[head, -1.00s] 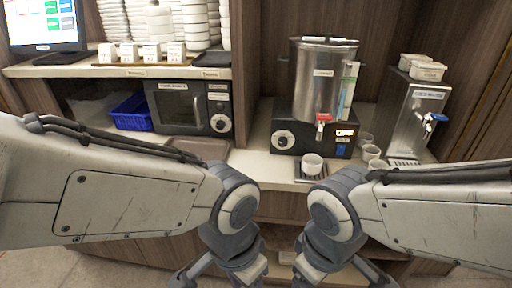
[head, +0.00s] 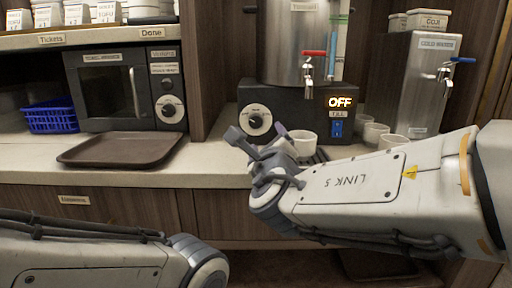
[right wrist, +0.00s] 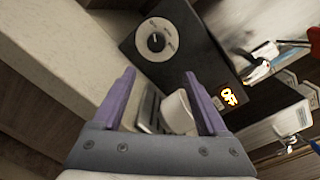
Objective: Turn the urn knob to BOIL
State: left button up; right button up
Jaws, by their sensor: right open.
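The urn (head: 292,42) is a steel cylinder on a black base (head: 290,100), with a red-handled tap and a lit display (head: 340,102) reading OFF. Its knob (head: 255,121) is black on a white dial on the left of the base front; the dial lettering is too small to read. The knob also shows in the right wrist view (right wrist: 156,42), beyond the fingertips. My right gripper (head: 257,139) is open and empty, just in front of and below the knob, apart from it. Its purple fingers (right wrist: 160,82) show in the right wrist view. My left gripper is out of view.
A white cup (head: 304,143) stands on the drip tray under the tap, close to my right gripper. More cups (head: 375,133) stand right of the urn, before the cold water dispenser (head: 412,85). A brown tray (head: 122,148) and microwave (head: 112,92) are at left.

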aim_at(257, 123)
jog(key=shift+w+a+f+n+y, duration=0.15)
jog(key=shift+w+a+n+y, duration=0.2)
jog(key=shift+n, duration=0.15)
jog(key=shift+w+a, duration=0.15)
jog(key=shift+w, duration=0.1)
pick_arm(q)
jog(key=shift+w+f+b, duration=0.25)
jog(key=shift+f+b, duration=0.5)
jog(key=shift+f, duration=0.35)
pick_arm(e)
jog(key=w, duration=0.6)
jog(key=w+a, duration=0.1)
jog(key=w, duration=0.2)
jog(key=shift+w, duration=0.4)
grip_shut()
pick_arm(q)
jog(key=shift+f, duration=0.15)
